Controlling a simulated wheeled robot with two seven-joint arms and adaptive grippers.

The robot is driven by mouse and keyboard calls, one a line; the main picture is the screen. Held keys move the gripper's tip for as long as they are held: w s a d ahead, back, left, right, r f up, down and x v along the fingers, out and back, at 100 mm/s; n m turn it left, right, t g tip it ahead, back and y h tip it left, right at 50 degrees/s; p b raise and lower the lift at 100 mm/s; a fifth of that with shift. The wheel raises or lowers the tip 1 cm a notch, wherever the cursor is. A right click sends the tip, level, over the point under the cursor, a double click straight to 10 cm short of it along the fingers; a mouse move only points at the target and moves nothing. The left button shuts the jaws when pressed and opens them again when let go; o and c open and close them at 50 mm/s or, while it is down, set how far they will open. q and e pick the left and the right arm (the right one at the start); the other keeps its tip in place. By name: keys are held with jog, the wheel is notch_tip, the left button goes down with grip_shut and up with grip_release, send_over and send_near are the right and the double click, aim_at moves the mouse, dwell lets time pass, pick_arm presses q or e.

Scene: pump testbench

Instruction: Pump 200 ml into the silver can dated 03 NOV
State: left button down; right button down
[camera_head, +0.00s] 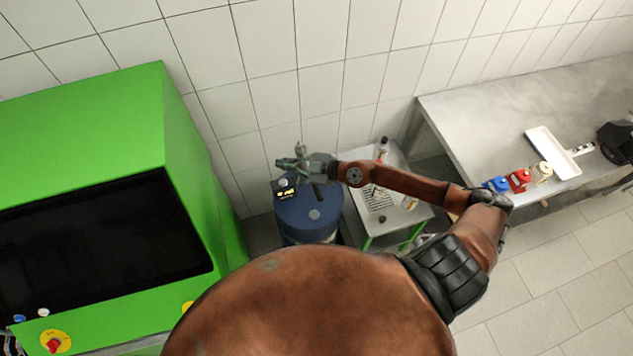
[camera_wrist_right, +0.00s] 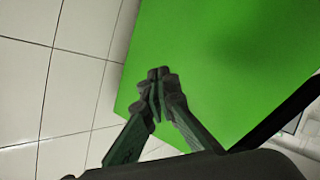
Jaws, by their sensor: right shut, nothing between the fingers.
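A blue drum (camera_head: 312,222) stands on the floor between the green cabinet and a small side table. A small dark unit with a lit yellow display (camera_head: 286,190) sits at the drum's top left edge. My right gripper (camera_head: 284,163) is above the back of the drum, shut and empty. The right wrist view shows its fingertips (camera_wrist_right: 158,75) together in front of the green cabinet. My right forearm covers part of the small table (camera_head: 424,212). I cannot make out a silver can or any date label. My left gripper is not in view.
A large green cabinet (camera_head: 85,125) stands on the left. The small table carries a drip grid (camera_head: 377,199) and a bottle (camera_head: 382,148). A steel bench (camera_head: 470,125) on the right holds a blue item (camera_head: 497,184), a red item (camera_head: 519,180) and a white tray (camera_head: 552,153).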

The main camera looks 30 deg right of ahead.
jog(key=s+d+f+g+h, duration=0.1)
jog(key=d+f+g+h, duration=0.3)
jog(key=d+f, duration=0.5)
jog(key=shift+s+d+f, duration=0.35)
jog(key=shift+d+f, duration=0.05)
jog(key=shift+d, duration=0.85)
jog(key=shift+f, duration=0.2)
jog(key=b, duration=0.6)
send_over(318, 188)
notch_tip(318, 188, down, 6)
jog(key=shift+w+f, duration=0.15)
jog(key=shift+f, duration=1.05)
